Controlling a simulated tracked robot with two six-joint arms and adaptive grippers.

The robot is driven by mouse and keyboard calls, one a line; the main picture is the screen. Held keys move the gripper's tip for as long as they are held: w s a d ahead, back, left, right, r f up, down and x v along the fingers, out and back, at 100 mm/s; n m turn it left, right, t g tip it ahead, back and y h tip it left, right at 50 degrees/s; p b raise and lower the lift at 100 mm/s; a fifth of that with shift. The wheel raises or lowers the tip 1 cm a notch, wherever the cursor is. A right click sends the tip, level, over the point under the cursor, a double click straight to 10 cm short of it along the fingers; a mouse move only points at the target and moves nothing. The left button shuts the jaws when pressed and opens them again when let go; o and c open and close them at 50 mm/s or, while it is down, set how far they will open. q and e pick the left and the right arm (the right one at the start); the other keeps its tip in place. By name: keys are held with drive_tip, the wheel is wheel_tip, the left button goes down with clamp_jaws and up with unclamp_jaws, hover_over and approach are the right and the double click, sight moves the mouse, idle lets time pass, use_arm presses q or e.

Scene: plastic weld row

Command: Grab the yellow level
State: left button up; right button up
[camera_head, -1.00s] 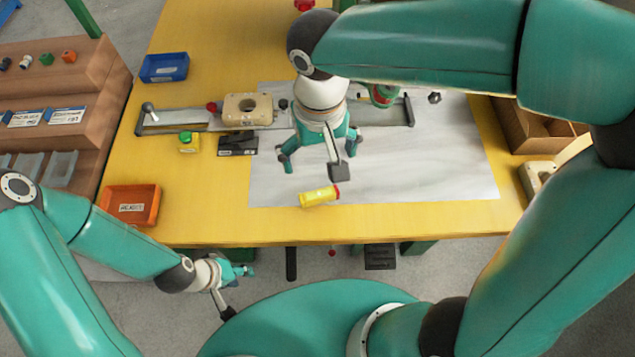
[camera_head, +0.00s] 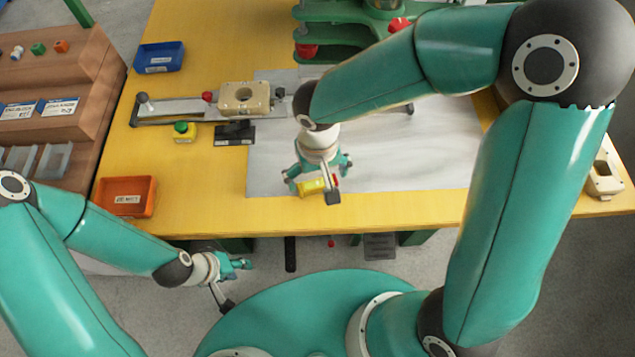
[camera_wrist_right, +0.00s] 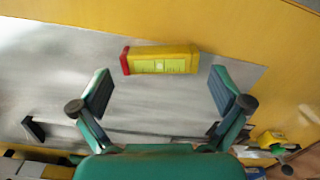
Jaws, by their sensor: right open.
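The yellow level (camera_head: 311,187), a short yellow block with a red end, lies on the grey mat near the table's front edge. In the right wrist view the level (camera_wrist_right: 162,60) lies crosswise beyond the fingertips, between their lines, touching neither. My right gripper (camera_head: 318,182) is over the level in the head view and partly hides it. In the right wrist view this gripper (camera_wrist_right: 164,90) is open and empty. My left gripper (camera_head: 246,264) hangs in front of the table's front edge, away from the level; its finger opening is too small to tell.
The grey mat (camera_head: 420,150) is mostly clear on the right. An orange bin (camera_head: 126,196), a blue bin (camera_head: 160,57), a green-topped yellow button box (camera_head: 183,132) and a rail fixture with a beige block (camera_head: 242,98) stand on the left. A green machine (camera_head: 330,35) stands at the back.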

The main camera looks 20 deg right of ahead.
sight(318, 186)
drive_tip(key=shift+f, duration=1.4)
drive_tip(key=c, duration=0.8)
drive_tip(key=shift+w, duration=0.1)
drive_tip(key=shift+c, duration=0.2)
drive_tip(key=shift+r, duration=0.2)
